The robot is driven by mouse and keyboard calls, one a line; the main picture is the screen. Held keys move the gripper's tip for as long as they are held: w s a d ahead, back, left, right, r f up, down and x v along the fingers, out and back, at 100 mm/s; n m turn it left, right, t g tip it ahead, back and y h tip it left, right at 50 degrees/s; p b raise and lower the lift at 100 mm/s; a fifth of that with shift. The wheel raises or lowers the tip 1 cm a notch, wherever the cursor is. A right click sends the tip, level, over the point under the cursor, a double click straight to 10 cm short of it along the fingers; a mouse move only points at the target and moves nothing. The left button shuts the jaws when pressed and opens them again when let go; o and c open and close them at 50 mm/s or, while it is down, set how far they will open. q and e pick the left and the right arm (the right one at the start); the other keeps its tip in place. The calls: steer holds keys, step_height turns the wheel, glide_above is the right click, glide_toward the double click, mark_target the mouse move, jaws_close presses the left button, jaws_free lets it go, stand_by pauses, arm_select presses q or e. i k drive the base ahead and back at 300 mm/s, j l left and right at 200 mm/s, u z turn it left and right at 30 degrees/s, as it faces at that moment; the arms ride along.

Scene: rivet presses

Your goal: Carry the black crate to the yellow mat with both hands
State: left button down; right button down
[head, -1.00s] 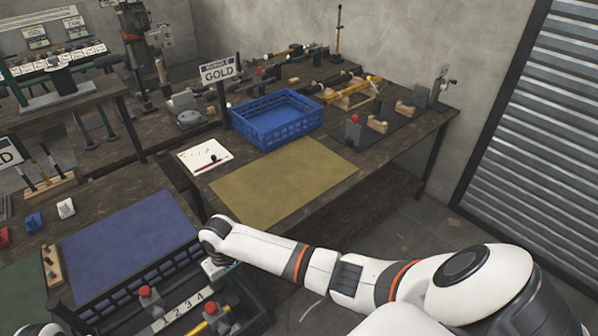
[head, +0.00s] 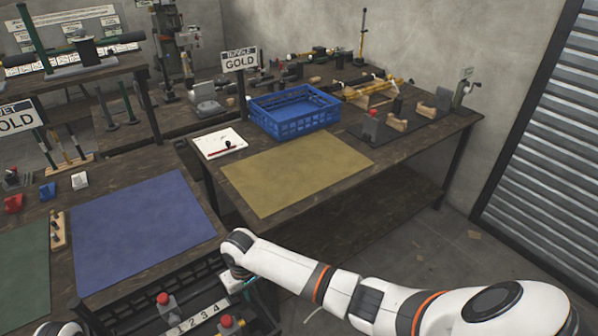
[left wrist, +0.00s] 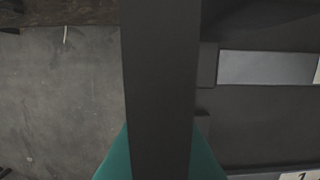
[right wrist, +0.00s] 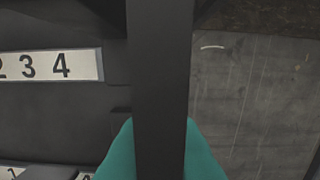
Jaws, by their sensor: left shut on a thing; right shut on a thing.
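The black crate (head: 150,281) is at the bottom of the head view, close to my body and in front of the table with the blue mat; its near part is cut off. My right gripper (head: 240,284) is at its right end; the right wrist view shows the teal fingers (right wrist: 160,135) shut on the crate's dark rim (right wrist: 160,60). My left gripper (left wrist: 160,140) is shut on the opposite rim (left wrist: 160,60) in the left wrist view. The yellow mat (head: 297,172) lies bare on the table beyond and to the right.
A blue crate (head: 295,112) stands behind the yellow mat, with a white notepad (head: 219,143) to its left and fixtures to its right. The blue mat (head: 145,230) is bare. Red-topped parts (head: 163,300) and a 1-2-3-4 strip are in the black crate. Grey floor lies right.

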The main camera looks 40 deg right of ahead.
mark_target(298, 166)
steer(key=l, duration=1.25)
steer(key=k+l, duration=0.15)
steer(key=l, duration=1.15)
